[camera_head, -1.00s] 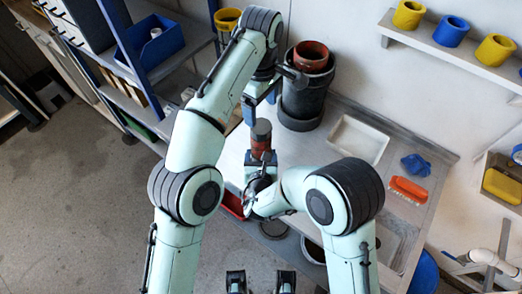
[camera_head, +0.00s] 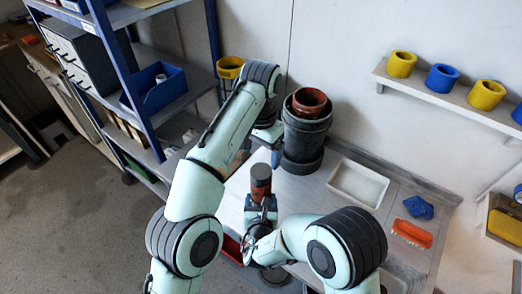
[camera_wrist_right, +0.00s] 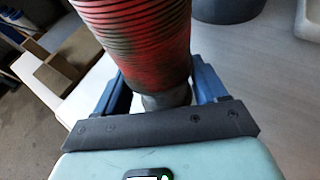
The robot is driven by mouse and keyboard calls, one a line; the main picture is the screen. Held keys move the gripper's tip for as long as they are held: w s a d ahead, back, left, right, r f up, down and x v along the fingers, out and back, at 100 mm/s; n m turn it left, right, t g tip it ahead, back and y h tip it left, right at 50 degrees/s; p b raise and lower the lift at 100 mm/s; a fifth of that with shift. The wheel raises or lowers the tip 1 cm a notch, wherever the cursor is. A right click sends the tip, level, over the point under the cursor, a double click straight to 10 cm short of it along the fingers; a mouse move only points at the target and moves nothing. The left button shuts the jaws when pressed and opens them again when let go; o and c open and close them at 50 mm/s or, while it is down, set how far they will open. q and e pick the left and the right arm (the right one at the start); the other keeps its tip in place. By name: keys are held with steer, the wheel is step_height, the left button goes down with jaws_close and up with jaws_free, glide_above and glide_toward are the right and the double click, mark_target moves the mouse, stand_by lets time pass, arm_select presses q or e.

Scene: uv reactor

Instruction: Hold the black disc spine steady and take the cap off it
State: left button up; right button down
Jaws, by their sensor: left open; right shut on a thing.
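The disc spine (camera_head: 260,190) stands upright as a ribbed reddish-brown column with a dark cap (camera_head: 261,171) on its top. In the right wrist view the spine (camera_wrist_right: 135,40) shows red and black rings above a narrow grey foot (camera_wrist_right: 167,98); its top is out of that view. My right gripper (camera_head: 261,205) is shut on the spine low down, with its blue fingers either side of the grey foot. My left gripper (camera_head: 276,156) is open and empty, just above and right of the cap, apart from it in the picture. One of its fingers is mostly hidden.
A dark pot (camera_head: 304,142) with a red-brown cylinder (camera_head: 308,101) in it stands behind the spine. A white tray (camera_head: 357,184), an orange brush (camera_head: 411,233) and a blue cloth (camera_head: 418,207) lie to the right. A blue-framed shelf (camera_head: 150,95) stands at left.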

mark_target(261, 170)
arm_select(q)
steer(key=m, duration=1.7)
steer(key=shift+m, duration=0.3)
steer(key=m, duration=0.4)
steer(key=shift+m, duration=0.3)
steer(key=shift+f, duration=0.35)
step_height(261, 170, down, 7)
steer(key=shift+f, duration=0.15)
